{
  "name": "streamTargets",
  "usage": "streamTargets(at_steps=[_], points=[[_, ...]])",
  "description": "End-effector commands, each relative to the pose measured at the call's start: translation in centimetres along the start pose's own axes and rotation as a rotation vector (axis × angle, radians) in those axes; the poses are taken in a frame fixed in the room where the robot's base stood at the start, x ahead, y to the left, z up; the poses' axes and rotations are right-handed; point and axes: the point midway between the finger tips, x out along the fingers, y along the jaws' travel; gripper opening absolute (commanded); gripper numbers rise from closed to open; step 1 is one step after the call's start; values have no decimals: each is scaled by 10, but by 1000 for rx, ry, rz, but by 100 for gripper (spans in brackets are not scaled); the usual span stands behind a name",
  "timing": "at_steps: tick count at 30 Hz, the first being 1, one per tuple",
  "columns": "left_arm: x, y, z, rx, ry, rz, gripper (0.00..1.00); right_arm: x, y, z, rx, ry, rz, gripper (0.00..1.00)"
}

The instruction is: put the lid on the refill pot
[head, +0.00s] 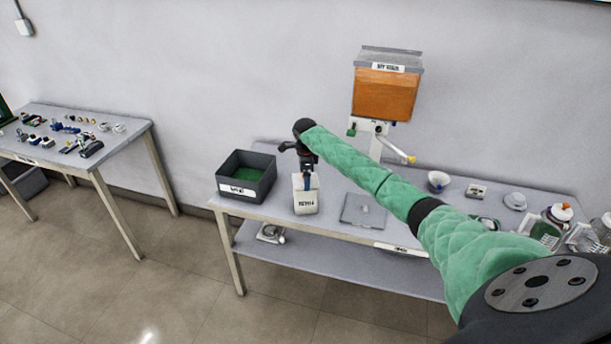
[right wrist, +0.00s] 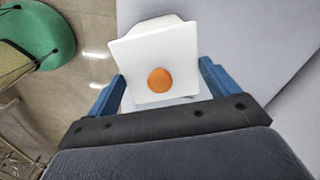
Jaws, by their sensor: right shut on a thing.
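A white square pot (head: 306,203) with a dark-printed label is at the front of the table. My right gripper (head: 307,178) reaches down on it from above and is shut on it. In the right wrist view the blue fingers of my right gripper (right wrist: 161,88) flank the white pot (right wrist: 138,60). A round orange spot (right wrist: 160,80) shows on its face; I cannot tell if this is an opening or a cap. A grey square plate (head: 352,214) with a small pale knob lies right of the pot; I cannot tell whether it is the lid. My left gripper is out of view.
A dark bin (head: 232,194) with a green inside stands left of the pot. An orange-fronted dispenser (head: 386,93) hangs behind the table. A bowl (head: 438,181) and jars (head: 553,223) are at the right. A second table (head: 125,142) with small parts stands far left.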

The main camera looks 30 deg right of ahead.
Motion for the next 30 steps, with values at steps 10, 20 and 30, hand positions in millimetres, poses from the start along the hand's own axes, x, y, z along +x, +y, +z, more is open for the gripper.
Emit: streamTargets(at_steps=[10,20,30], points=[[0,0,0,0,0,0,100,0,0,0,0,0,0,63],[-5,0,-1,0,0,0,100,0,0,0,0,0,0,63],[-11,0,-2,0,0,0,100,0,0,0,1,0,0,63]])
